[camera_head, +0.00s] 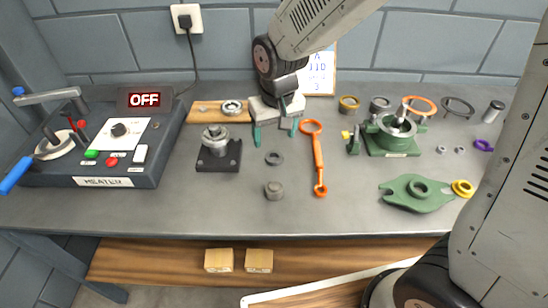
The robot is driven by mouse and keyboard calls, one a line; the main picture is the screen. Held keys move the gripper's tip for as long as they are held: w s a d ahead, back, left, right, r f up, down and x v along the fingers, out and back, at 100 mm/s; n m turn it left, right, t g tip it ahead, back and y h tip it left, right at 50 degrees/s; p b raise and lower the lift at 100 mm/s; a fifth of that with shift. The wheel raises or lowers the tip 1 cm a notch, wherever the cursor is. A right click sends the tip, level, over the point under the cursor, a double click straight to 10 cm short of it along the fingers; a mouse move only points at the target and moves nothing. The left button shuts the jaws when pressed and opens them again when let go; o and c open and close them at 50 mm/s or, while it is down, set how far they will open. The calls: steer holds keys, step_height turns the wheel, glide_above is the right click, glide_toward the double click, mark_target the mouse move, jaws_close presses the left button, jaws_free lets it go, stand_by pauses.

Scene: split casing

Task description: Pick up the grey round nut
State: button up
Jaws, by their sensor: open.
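My gripper (275,134) is open and empty, with teal fingertips spread apart, pointing down over the back middle of the bench. Several grey round parts could be the grey round nut, and I cannot tell for certain which. A dark grey ring (274,158) lies on the bench just in front of and below my gripper. A short grey cylindrical piece (274,190) stands in front of that ring. A grey ring-shaped piece (380,104) sits at the back right, next to a brass ring (349,104).
An orange wrench (317,160) lies right of my gripper. A dark fixture (218,152) stands to the left, beside the heater (100,150), whose display reads OFF. A green casing (393,135) and green flange (416,193) stand right. The front middle of the bench is clear.

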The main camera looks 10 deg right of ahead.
mark_target(274, 152)
steer(key=f, duration=0.7)
steer(key=shift+w, duration=0.2)
steer(key=c, duration=1.1)
